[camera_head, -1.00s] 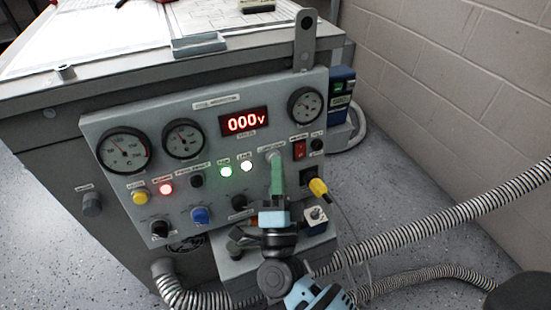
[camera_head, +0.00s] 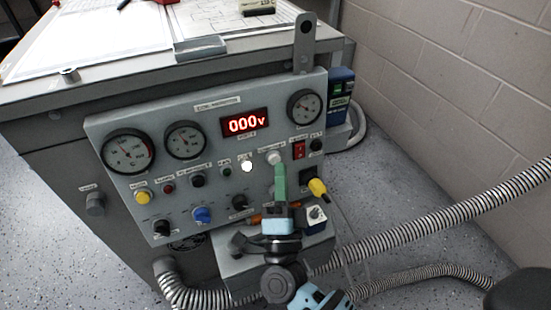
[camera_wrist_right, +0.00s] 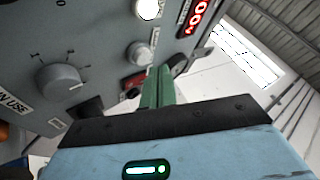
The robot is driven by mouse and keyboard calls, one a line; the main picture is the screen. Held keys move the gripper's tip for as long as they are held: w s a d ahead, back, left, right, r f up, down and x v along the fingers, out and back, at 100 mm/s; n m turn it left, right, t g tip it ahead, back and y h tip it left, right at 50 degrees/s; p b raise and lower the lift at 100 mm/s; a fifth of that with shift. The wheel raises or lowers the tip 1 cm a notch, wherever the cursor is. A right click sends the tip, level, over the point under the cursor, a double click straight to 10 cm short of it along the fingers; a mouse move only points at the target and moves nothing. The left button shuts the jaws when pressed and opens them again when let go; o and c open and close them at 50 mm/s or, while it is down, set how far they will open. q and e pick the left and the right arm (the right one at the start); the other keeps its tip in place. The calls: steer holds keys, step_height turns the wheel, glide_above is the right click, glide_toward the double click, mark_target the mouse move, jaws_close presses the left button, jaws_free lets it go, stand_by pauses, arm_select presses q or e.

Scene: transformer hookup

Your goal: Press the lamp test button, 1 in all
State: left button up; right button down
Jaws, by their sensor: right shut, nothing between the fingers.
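The lamp test button (camera_head: 274,157) is the round pale button right of the lamps, under a small blurred label. It also shows in the right wrist view (camera_wrist_right: 139,52), clear of the fingertips. My right gripper (camera_head: 279,168) has its green fingers shut together, with nothing between them. The fingertips (camera_wrist_right: 158,70) are just below the button in the head view; I cannot tell the exact gap to the panel. The white lamp (camera_head: 246,166) is lit; the red lamp (camera_head: 168,188) and green lamp (camera_head: 227,171) are dark. My left gripper is out of view.
The grey panel (camera_head: 105,125) carries gauges, a red 000V display (camera_head: 245,123), a yellow knob (camera_head: 143,197), a blue knob (camera_head: 202,214) and a red rocker switch (camera_head: 299,150). A yellow plug (camera_head: 318,187) with a cable is close right of my gripper.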

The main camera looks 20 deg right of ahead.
steer(key=s, duration=0.1)
steer(key=s+p, duration=0.1)
steer(key=s, duration=0.1)
steer(key=s+r+p, duration=0.1)
steer(key=s, duration=0.1)
steer(key=shift+w, duration=0.1)
stand_by(0.8)
